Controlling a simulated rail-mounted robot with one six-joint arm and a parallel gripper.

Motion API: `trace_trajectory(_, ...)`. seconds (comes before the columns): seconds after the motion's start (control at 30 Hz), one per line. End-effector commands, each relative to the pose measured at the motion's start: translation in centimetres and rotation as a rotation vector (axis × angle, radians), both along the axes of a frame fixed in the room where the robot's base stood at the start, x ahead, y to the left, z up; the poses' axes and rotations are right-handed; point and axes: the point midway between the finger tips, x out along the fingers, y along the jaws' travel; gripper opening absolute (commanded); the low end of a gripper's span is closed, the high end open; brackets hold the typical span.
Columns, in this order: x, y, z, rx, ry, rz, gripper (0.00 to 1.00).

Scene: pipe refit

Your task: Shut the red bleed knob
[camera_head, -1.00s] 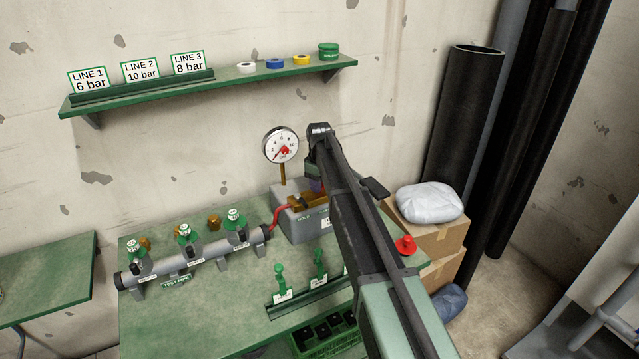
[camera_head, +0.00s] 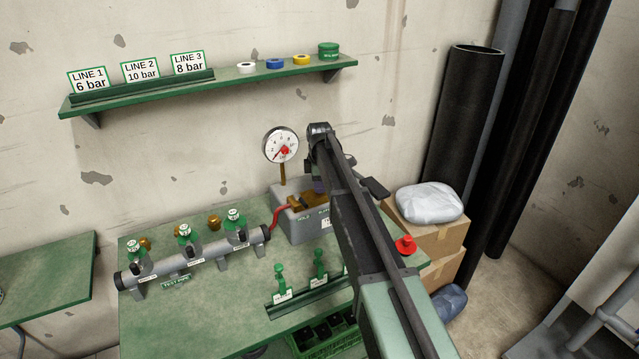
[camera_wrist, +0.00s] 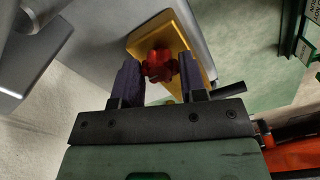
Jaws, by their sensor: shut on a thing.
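The red bleed knob (camera_wrist: 160,66) sits on a brass block (camera_wrist: 186,36) in the wrist view. My gripper (camera_wrist: 160,78) is shut on it, with one dark finger on each side of the knob. In the head view my arm hides the knob and most of the gripper. The grey pump box (camera_head: 291,226) carries the brass block (camera_head: 305,201) on its top. A round gauge (camera_head: 281,145) with a red needle and red centre stands on a brass stem behind the box.
A grey test pipe (camera_head: 205,255) with several tagged valves lies left on the green bench, joined to the box by a red hose (camera_head: 280,212). Green handles (camera_head: 319,263) stand in a front rack. A red button (camera_head: 406,245) is at right.

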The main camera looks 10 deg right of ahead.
Motion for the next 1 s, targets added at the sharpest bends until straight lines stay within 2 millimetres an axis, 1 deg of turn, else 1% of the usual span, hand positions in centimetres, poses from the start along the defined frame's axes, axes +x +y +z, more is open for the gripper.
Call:
trace_trajectory(0.4, 0.0, 0.0, 0.0, 0.0, 0.001, 0.01, 0.15)
trace_trajectory(0.43, 0.0, 0.0, 0.0, 0.0, 0.001, 0.01, 0.4)
trace_trajectory(0.5, 0.0, 0.0, 0.0, 0.0, 0.001, 0.01, 0.51)
trace_trajectory(0.53, 0.0, 0.0, 0.0, 0.0, 0.001, 0.01, 0.54)
trace_trajectory(0.77, 0.0, 0.0, 0.0, 0.0, 0.0, 0.009, 0.54)
trace_trajectory(0.83, 0.0, 0.0, 0.3, 0.0, 0.0, 0.009, 0.54)
trace_trajectory(0.93, 0.0, 0.0, 1.4, 0.0, 0.0, 0.009, 0.54)
trace_trajectory(1.0, 0.0, 0.0, 2.7, 0.0, 0.0, 0.009, 0.54)
